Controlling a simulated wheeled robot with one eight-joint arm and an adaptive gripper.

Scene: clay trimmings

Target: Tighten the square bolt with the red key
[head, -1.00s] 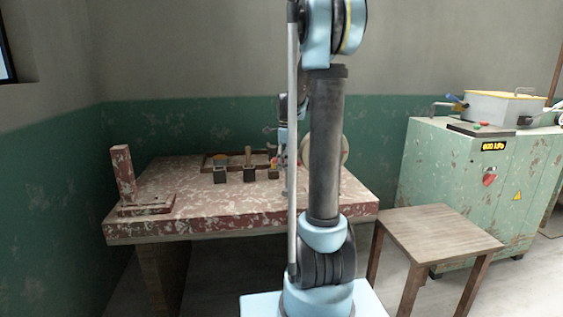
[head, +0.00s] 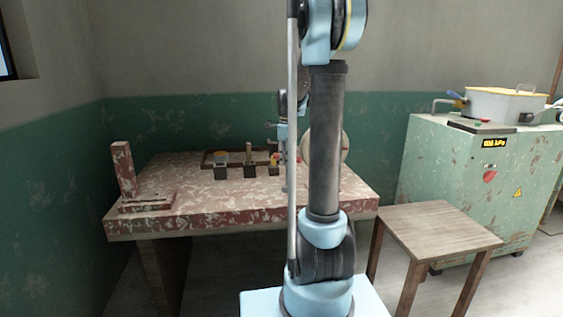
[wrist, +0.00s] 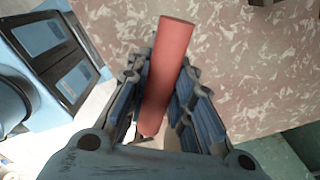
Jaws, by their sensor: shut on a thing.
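The red key (wrist: 168,70) shows in the wrist view as a plain red rod. It lies between the two blue-padded fingers of my gripper (wrist: 162,85), which is shut on it. Its upper end sticks out past the fingertips, above the speckled bench top. Its lower end runs down between the fingers, where my gripper partly hides it. In the head view my arm covers much of this area and I cannot make out the key clearly. I cannot pick out the square bolt in either view.
The speckled bench (head: 215,208) carries an upright block on a base (head: 125,175) at left and small dark holders (head: 249,173) at the back. A wooden stool (head: 440,232) stands to the right, before a green cabinet (head: 460,170). The bench's middle front is clear.

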